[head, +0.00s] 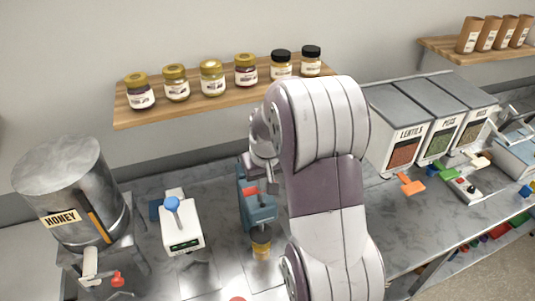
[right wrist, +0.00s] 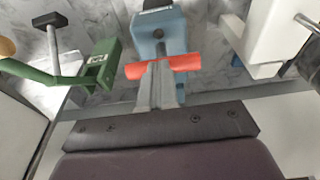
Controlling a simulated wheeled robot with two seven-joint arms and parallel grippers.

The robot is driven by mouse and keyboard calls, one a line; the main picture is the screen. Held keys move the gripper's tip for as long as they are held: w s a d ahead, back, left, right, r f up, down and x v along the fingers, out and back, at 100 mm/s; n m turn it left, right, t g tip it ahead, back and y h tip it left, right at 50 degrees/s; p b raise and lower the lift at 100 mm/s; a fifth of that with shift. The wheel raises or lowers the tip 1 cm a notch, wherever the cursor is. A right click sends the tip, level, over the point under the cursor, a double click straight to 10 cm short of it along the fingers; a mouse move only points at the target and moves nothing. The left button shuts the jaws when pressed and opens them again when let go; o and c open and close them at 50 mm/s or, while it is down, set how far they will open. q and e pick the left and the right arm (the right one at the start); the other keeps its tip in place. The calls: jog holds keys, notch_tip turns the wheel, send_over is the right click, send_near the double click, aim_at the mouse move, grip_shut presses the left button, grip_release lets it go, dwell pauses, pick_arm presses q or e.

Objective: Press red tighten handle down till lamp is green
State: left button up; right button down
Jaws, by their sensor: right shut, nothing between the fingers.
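The blue capping device (head: 258,208) stands on the counter in the middle of the head view, partly behind my right arm. Its red tighten handle (head: 250,191) shows as a small red piece near its top. In the right wrist view the red handle (right wrist: 180,65) lies crosswise in front of the blue body (right wrist: 158,22). My right gripper (right wrist: 157,72) is shut and empty, its fingertips at the middle of the handle; I cannot tell whether they touch it. A jar (head: 261,243) stands at the device's front. I cannot make out the lamp or its colour. My left gripper is not in view.
A white device with a blue knob (head: 182,225) stands to the left, and a honey tank (head: 75,195) farther left. Lidded bins (head: 400,130) stand to the right. A shelf (head: 160,118) with several jars hangs behind. A green device (right wrist: 102,65) is near the gripper.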

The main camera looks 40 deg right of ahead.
jog(key=s+b+v, duration=0.1)
jog(key=b+v, duration=0.1)
jog(key=v, duration=1.1)
pick_arm(q)
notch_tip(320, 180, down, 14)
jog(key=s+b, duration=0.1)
jog(key=b, duration=1.2)
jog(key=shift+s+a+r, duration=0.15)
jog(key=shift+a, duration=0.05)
pick_arm(e)
jog(key=s+a+f+n, duration=0.1)
jog(key=s+a+f, duration=0.2)
jog(key=f, duration=0.6)
jog(key=s+a+f+n, duration=0.1)
jog(key=s+a+f, duration=0.2)
jog(key=a+f, duration=0.4)
jog(key=s+a+f+n, duration=0.1)
jog(key=s+a+f, duration=0.2)
jog(key=f, duration=1)
jog(key=a, duration=0.3)
jog(key=shift+s+f+n+g+y, duration=0.15)
jog(key=shift+s+n+g+y, duration=0.15)
jog(key=shift+g+y, duration=0.1)
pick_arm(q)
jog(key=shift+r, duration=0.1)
